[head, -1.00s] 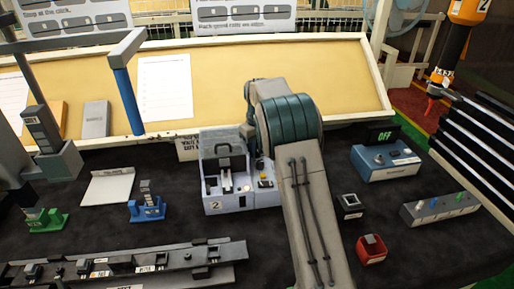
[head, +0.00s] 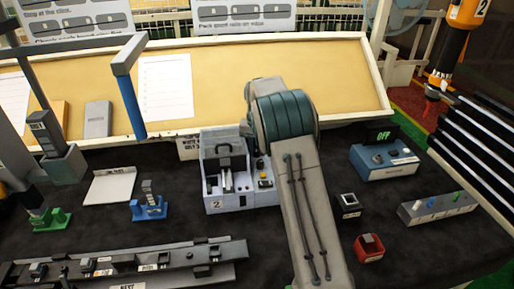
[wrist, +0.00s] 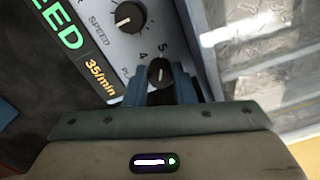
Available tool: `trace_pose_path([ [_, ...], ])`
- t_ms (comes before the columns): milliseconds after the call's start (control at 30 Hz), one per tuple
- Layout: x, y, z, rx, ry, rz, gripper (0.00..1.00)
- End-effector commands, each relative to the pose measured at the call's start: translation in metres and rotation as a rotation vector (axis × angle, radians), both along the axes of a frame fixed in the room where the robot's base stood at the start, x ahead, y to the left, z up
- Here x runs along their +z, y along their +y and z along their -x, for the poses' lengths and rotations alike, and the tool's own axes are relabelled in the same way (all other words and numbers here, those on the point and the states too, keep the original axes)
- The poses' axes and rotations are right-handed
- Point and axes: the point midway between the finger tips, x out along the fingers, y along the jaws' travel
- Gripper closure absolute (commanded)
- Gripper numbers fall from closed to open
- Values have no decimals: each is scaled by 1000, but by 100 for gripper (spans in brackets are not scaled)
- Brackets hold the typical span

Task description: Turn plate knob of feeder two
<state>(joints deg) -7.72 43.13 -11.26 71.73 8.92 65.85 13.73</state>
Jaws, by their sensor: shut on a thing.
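Feeder two (head: 213,190), a pale grey unit with a clear cover and a "2" label, stands at the middle of the dark bench in the head view. My arm rises in front and to the right of it and hides the gripper there. In the wrist view my gripper (wrist: 161,80) has its blue fingers shut on a small dark round knob (wrist: 159,70), one on either side. Scale figures 4 and 5 and partly covered lettering show beside this knob. A larger dark knob marked SPEED (wrist: 129,17) is above left of it, clear of the fingers.
A clear cover (wrist: 255,50) is close on the right.

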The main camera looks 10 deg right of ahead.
Motion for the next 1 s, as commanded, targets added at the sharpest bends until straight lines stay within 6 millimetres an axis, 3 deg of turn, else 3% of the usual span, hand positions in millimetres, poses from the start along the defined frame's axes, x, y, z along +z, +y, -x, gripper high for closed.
trace_pose_path([
  [667,1,0,-1,-66,-4,-1,100],
  [700,1,0,-1,-66,-4,-1,71],
  [733,1,0,-1,-66,-4,-1,68],
  [1000,1,0,0,-65,-2,0,68],
])
